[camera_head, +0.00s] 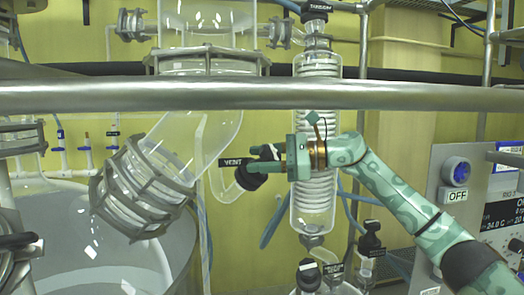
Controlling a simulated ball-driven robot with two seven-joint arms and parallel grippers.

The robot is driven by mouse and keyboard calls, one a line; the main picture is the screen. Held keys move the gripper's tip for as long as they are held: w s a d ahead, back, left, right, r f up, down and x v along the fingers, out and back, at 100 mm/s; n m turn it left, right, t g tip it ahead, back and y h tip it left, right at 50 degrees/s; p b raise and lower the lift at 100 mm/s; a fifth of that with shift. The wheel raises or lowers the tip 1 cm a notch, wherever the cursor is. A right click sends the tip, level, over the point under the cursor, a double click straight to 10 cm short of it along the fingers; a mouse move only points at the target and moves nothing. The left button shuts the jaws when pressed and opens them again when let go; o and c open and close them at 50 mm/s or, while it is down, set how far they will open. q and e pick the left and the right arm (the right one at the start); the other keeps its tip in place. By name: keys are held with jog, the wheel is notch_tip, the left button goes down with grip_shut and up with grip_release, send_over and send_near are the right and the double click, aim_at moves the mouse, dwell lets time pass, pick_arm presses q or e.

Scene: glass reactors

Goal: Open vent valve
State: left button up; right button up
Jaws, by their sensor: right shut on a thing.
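The vent valve has a black knob (249,179) on the glass pipework, in the middle of the head camera view. A black label reading VENT (232,163) sits just left of it. My right gripper (263,167) comes in from the right on a green patterned arm and is shut on the vent valve knob. Its fingers cover part of the knob, and the exact turn of the valve is hard to tell. My left gripper is not in view.
A metal rail (420,96) crosses the whole view above my right gripper. A coiled glass condenser (316,205) stands behind my right wrist. A clamped glass elbow (140,190) is at left, above a large vessel (150,265). A control panel (465,185) stands at right.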

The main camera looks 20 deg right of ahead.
jog(key=n+g+p, duration=0.2)
jog(key=n+p, duration=0.1)
jog(key=shift+r+n+g, duration=0.15)
jog(key=shift+n+g, duration=0.15)
jog(key=shift+g, duration=0.1)
jog(key=shift+s+f+n+g+p, duration=0.1)
jog(key=shift+f+n+g+p, duration=0.15)
jog(key=shift+n+g+p, duration=0.5)
jog(key=o, duration=1)
jog(key=shift+a, duration=0.1)
